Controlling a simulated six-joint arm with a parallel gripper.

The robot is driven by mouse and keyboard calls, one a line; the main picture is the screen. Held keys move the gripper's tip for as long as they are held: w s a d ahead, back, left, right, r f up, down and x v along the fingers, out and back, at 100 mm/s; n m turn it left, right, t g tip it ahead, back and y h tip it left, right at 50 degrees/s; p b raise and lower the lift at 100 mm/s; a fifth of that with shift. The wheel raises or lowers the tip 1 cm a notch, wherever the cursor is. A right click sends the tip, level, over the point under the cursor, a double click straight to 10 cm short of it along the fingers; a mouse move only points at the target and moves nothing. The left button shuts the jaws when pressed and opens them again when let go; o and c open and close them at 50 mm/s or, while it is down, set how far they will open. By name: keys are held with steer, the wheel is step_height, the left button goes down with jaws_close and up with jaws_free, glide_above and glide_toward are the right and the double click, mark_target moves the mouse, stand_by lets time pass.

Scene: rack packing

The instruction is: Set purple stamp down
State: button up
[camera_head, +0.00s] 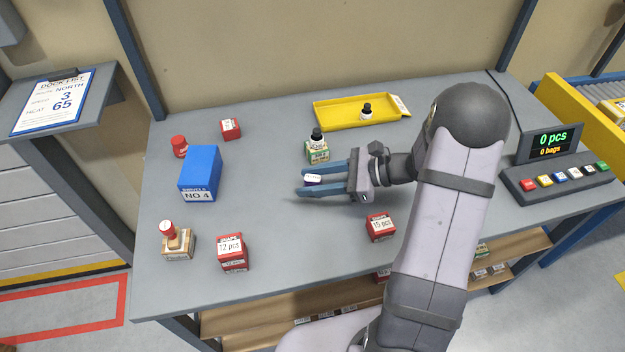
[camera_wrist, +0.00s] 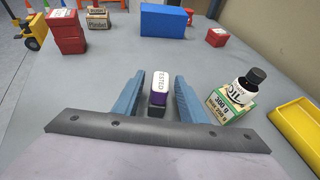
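In the head view the stamp (camera_head: 313,179) shows between the fingertips of my gripper (camera_head: 311,180), low over the grey table (camera_head: 270,245). Its lower end is partly hidden by the near finger, so I cannot tell whether it touches the table.
A dark bottle on a green-and-cream box (camera_head: 317,150) stands close behind the fingers. A yellow tray (camera_head: 338,114) holds a small bottle. A blue box (camera_head: 201,173) and several red boxes stand left; another red box (camera_head: 380,228) is nearer. Table left of my fingertips is clear.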

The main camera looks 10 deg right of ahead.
steer(key=b+v, duration=0.1)
steer(key=v, duration=1.1)
steer(key=shift+r, duration=0.1)
steer(key=shift+a, duration=0.2)
steer(key=s+a+r+n+g+h+p, duration=0.2)
steer(key=s+a+n+h+p, duration=0.2)
steer(key=n, duration=0.7)
steer(key=s+a+r+n+g+h+p, duration=0.1)
steer(key=s+a+n+g+h+p, duration=0.2)
steer(key=s+n+h+p, duration=0.4)
steer(key=shift+s+a+r+n+h, duration=0.4)
steer(key=shift+s+n+h, duration=0.3)
steer(key=shift+s+n, duration=1.45)
steer(key=shift+w+n, duration=0.25)
steer(key=shift+w, duration=0.05)
